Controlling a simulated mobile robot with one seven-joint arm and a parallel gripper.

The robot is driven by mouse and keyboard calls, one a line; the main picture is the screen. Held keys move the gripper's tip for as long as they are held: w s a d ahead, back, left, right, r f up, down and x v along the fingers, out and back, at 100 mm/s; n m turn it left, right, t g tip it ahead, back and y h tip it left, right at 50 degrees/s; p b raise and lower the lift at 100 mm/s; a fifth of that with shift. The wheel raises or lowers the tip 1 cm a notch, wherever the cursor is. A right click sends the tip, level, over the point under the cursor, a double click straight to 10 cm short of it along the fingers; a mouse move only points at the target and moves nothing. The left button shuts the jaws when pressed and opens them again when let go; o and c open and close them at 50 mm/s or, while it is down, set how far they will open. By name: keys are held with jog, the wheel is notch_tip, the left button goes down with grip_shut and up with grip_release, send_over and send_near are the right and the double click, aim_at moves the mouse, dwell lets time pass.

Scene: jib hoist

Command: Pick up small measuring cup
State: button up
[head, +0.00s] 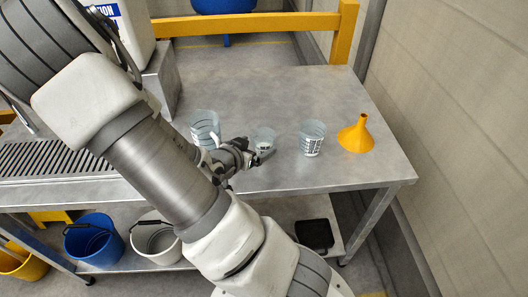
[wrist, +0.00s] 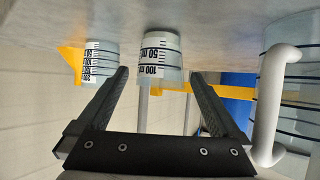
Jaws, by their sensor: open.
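The small measuring cup (head: 264,138) is a clear cup on the metal table, between a larger jug and a mid-sized cup. In the wrist view, which is upside down, the small cup (wrist: 163,58) shows black marks reading 50 and 100 ml. My gripper (head: 258,157) is open, low over the table on the near side of the small cup. In the wrist view my gripper (wrist: 160,75) has its two dark fingers spread, with the cup showing in the gap, apart from both. Whether the fingertips reach past its near wall I cannot tell.
The handled clear jug (head: 204,124) stands close left of my gripper; its white handle (wrist: 275,105) shows beside one finger. The mid-sized cup (head: 311,138) and a yellow funnel (head: 357,135) stand to the right. The table (head: 270,90) is clear behind the cups.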

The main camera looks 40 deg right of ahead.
aim_at(269, 139)
jog(key=shift+d+f+b, duration=0.3)
jog(key=shift+f+b, duration=0.2)
jog(key=shift+b, duration=0.35)
jog(key=shift+d+f+b, duration=0.1)
jog(key=shift+d+b, duration=0.2)
jog(key=shift+d, duration=0.05)
jog(key=shift+b+x, duration=1.35)
jog(key=shift+x, duration=2.1)
jog(key=shift+w, duration=0.15)
jog(key=c, duration=1.3)
jog(key=shift+r, duration=0.3)
